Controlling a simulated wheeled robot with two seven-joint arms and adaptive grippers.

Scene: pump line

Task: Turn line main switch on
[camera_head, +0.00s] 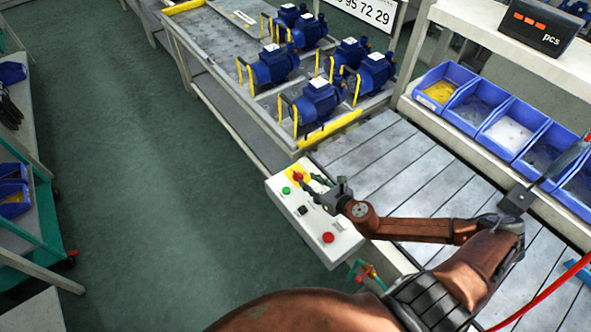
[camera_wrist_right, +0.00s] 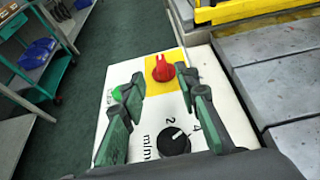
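The line main switch is a red rotary knob (camera_head: 298,176) on a yellow plate at the far end of a white control box (camera_head: 345,240). The red knob (camera_wrist_right: 160,69) also shows in the right wrist view, upper middle, its grip ridge pointing roughly away from me. My right gripper (camera_head: 315,184) is over the box close to the knob. In the right wrist view, my right gripper (camera_wrist_right: 160,88) has its fingers spread, with the knob just beyond and between the fingertips. Nothing is held, and contact cannot be told. My left gripper is not in view.
The box also carries a green button (camera_head: 285,190), a black dial (camera_wrist_right: 174,141) and a red button (camera_head: 328,238). A pump table with a yellow edge (camera_head: 330,130) stands beyond the box. A slatted conveyor (camera_head: 390,160) and blue bins (camera_head: 478,106) are right; open floor is left.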

